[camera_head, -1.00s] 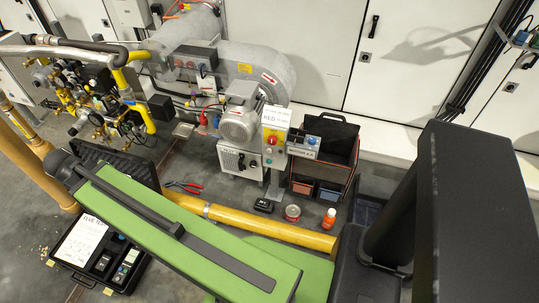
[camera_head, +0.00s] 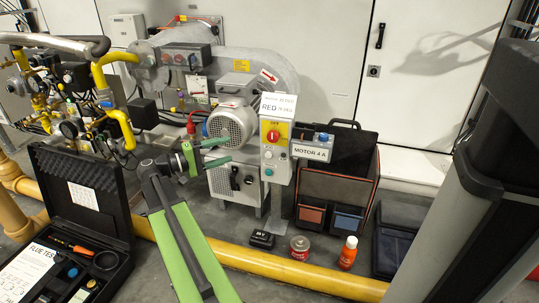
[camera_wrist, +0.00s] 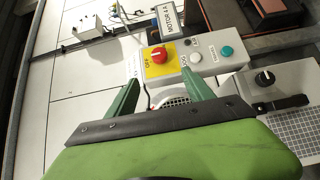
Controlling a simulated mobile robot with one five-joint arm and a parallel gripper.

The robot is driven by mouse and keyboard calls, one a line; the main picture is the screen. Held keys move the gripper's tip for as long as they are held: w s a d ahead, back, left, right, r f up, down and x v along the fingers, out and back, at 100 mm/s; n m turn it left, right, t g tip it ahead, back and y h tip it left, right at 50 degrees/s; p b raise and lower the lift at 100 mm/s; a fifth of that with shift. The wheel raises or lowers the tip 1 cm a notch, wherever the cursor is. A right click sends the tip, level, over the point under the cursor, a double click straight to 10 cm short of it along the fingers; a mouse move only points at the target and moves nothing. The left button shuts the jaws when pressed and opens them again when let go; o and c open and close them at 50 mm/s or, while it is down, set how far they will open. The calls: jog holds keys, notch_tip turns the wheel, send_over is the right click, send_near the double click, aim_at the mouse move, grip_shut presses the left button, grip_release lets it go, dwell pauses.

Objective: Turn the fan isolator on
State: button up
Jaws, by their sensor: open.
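The fan isolator is a red rotary knob on a yellow plate (camera_head: 273,134), at the top of a grey control box (camera_head: 273,160) under a white card reading RED. In the wrist view the red knob (camera_wrist: 159,55) lies ahead, between and beyond my fingertips, with "OFF" lettered on its plate. My gripper (camera_head: 208,153) is open and empty, left of the box in the head view, its green fingers pointing toward it. The fingers (camera_wrist: 163,98) are apart from the knob.
Below the knob on the box are a white button (camera_wrist: 195,58) and a green button (camera_wrist: 227,51). The fan motor (camera_head: 232,127) stands just left of the box. A MOTOR 4 A label (camera_head: 309,152) and a tool bag (camera_head: 335,188) are to its right. A yellow pipe (camera_head: 240,258) crosses the floor.

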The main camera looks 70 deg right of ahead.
aim_at(269, 138)
jog(key=x, duration=1.7)
jog(key=shift+s+d+r, duration=0.1)
jog(key=shift+s+d, duration=0.05)
jog(key=shift+c, duration=0.2)
grip_shut()
